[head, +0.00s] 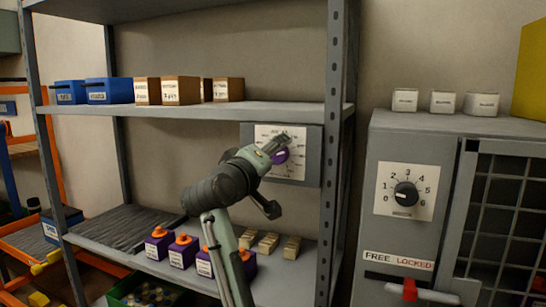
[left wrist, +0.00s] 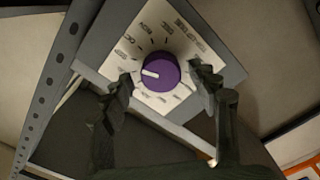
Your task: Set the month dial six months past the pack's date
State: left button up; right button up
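The month dial is a purple knob (left wrist: 161,72) on a white plate of small month labels, mounted on a grey panel (head: 315,172) at the shelf. Its white pointer mark points left in the left wrist view; I cannot read the label there. My left gripper (left wrist: 163,88) is open, with one finger on each side of the knob; whether they touch it is unclear. In the head view the left gripper (head: 278,146) partly covers the knob. Purple packs with orange caps (head: 183,252) stand on the lower shelf; their labels are too small to read. My right gripper is out of view.
Blue bins (head: 108,91) and brown boxes (head: 180,91) stand on the upper shelf. Beige blocks (head: 268,243) sit beside the purple packs. At right, a grey cabinet (head: 412,258) has a black numbered dial (head: 405,194), a red-tipped latch (head: 409,290) and white boxes (head: 442,101) on top.

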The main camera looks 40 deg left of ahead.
pick_arm(q)
notch_tip(320, 180, up, 10)
dwell(0.7)
